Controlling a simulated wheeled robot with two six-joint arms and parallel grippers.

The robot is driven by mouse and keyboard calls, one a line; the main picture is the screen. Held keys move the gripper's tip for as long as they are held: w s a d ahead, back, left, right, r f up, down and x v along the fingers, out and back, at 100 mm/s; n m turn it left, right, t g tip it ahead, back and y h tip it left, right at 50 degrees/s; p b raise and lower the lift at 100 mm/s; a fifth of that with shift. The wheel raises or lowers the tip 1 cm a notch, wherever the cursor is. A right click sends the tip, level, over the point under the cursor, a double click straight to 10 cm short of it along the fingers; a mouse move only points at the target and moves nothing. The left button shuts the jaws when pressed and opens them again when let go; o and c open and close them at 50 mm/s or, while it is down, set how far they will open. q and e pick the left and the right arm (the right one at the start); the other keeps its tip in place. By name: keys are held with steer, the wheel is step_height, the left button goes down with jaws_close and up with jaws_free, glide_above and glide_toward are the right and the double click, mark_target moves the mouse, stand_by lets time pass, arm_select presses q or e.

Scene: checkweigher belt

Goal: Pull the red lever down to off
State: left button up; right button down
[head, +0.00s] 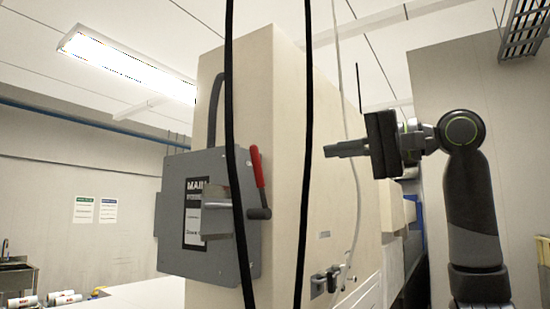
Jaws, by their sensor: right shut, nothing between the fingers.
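The red lever (257,167) is on the right side of a grey switch box (223,262) with a label that begins "MAIN". The lever points up from a dark pivot (259,213). My right gripper (328,151) is shut and empty. Its fingers point left toward the lever, and in the picture a clear gap lies between them and it. My left gripper is not in view.
The box is mounted on a beige pillar (278,90). Two black cables (308,120) hang in front, and one crosses the box close to the lever. A thin pale cable (357,200) hangs near the right gripper. A white surface (150,293) is at lower left.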

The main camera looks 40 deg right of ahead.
mark_target(259, 181)
steer(key=w+a+p, duration=0.1)
steer(key=w+a, duration=0.1)
steer(key=w+a+f+p, duration=0.1)
steer(key=w+a+p, duration=0.1)
steer(key=w+a, duration=0.1)
steer(key=w+a+p, duration=0.2)
steer(key=w+a, duration=0.1)
steer(key=shift+w+f, duration=0.2)
steer(key=shift+f, duration=0.05)
steer(key=shift+s+d, duration=0.1)
stand_by(0.4)
